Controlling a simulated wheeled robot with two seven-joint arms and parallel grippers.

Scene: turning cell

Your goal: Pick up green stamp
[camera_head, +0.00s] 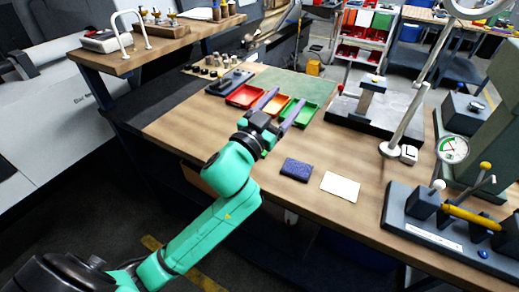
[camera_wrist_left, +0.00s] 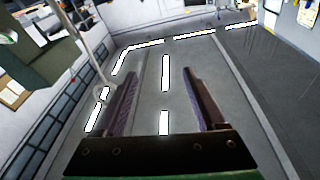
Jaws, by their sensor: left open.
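I cannot make out a green stamp for certain in either view. In the head view a dark blue pad (camera_head: 296,170) lies on the workbench (camera_head: 330,222), with a white card (camera_head: 340,187) to its right. My left gripper (camera_head: 290,96) is open and held above the bench, its fingers pointing away over the small trays. Its two fingers also show in the left wrist view (camera_wrist_left: 161,73), apart with nothing between them. My right gripper is in neither view.
A red tray (camera_head: 243,96), an orange tray and a green tray (camera_head: 305,113) stand behind my left gripper. Several small dark pieces (camera_head: 208,66) stand at the back left. A dial gauge (camera_head: 453,149) and a blue-grey fixture (camera_head: 430,228) occupy the right.

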